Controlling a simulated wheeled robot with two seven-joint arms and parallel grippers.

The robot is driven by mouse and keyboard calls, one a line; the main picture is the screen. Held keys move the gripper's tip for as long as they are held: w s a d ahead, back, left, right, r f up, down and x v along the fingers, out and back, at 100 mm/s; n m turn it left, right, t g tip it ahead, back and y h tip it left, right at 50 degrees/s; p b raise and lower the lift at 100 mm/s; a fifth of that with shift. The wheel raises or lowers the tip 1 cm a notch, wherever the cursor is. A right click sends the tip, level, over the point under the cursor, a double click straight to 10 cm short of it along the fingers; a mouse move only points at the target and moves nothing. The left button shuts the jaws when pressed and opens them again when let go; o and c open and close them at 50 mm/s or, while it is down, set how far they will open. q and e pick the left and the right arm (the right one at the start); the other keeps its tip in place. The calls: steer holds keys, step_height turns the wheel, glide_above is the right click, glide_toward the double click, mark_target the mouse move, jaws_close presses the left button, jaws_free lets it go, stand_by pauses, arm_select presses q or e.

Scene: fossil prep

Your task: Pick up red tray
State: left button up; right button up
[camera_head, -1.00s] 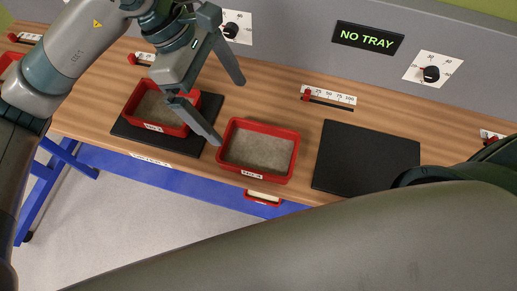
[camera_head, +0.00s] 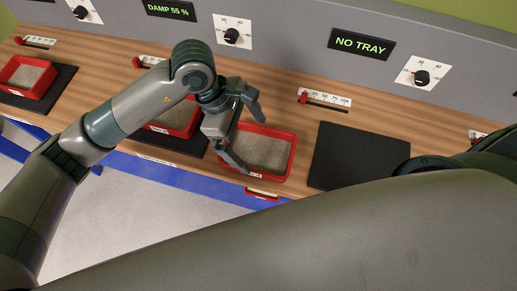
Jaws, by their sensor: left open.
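A red tray (camera_head: 276,151) filled with grey-brown grit sits on the wooden bench near the middle, just left of an empty black mat. My left gripper (camera_head: 250,143) is open above this tray's left part, one finger over its front left corner and the other above its back edge. A second red tray (camera_head: 180,117) stands on a black mat behind my left arm and is partly hidden by it. A third red tray (camera_head: 27,77) lies on a mat at the far left. My right gripper is out of the picture; only my right arm crosses the front.
The empty black mat (camera_head: 357,157) lies right of the middle tray, below a "NO TRAY" display (camera_head: 361,44). Another display (camera_head: 168,9) reads "DAMP 55 %". Sliders (camera_head: 324,101) and dials (camera_head: 232,36) line the back.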

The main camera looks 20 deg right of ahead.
mark_target(263, 154)
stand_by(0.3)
arm_select(q)
steer(key=shift+p+x, duration=0.8)
steer(key=shift+p, duration=0.15)
steer(key=p+x, duration=0.1)
steer(key=x, duration=0.1)
steer(key=shift+s+d+f, duration=0.1)
steer(key=shift+d+f, duration=0.15)
steer(key=shift+f, duration=0.1)
steer(key=shift+d+f+p, duration=0.1)
steer(key=shift+f+p, duration=0.2)
steer(key=shift+f, duration=0.1)
steer(key=c, duration=1.1)
